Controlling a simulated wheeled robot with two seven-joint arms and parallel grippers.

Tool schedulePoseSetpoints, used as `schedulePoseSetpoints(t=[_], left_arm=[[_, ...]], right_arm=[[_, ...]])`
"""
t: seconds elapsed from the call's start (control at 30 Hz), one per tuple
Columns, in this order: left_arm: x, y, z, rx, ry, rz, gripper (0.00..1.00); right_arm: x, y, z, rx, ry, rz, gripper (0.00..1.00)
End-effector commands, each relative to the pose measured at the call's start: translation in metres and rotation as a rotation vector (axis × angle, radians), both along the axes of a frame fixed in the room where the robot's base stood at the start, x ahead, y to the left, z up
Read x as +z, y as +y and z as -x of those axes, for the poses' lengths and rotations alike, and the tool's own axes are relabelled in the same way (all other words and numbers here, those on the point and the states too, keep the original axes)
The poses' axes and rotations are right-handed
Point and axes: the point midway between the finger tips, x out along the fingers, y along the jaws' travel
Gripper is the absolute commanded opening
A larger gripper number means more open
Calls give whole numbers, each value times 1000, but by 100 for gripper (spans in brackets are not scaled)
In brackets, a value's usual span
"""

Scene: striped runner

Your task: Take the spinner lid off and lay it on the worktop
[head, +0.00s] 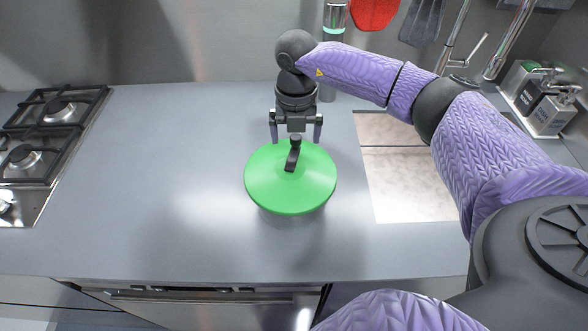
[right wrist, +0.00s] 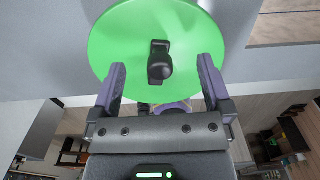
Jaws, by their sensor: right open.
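The spinner lid (head: 262,181) is a round green disc with a dark crank handle (head: 293,156) at its middle. It sits level above the grey worktop (head: 160,170), and what is under it is mostly hidden. My right gripper (head: 296,134) is open and empty, just behind the handle in the head view. In the right wrist view the two fingers (right wrist: 162,82) are spread, with the handle's dark knob (right wrist: 160,66) between and just beyond their tips. The green lid (right wrist: 115,40) fills the area behind it. My left gripper is not in view.
A gas hob (head: 45,140) is at the left. A striped, pale runner (head: 405,180) lies to the right of the lid. Soap dispensers (head: 545,100) stand at the far right, near a tap (head: 455,45). The worktop left of the lid is clear.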

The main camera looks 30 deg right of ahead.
Motion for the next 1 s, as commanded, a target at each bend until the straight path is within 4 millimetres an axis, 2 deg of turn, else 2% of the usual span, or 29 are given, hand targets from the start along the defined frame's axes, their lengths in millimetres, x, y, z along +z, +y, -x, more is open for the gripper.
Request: schedulePoseSetpoints(t=[0.5,1.0], left_arm=[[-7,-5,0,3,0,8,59],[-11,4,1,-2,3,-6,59]], right_arm=[[-11,0,0,0,1,-1,100],[-19,0,0,0,0,0,100]])
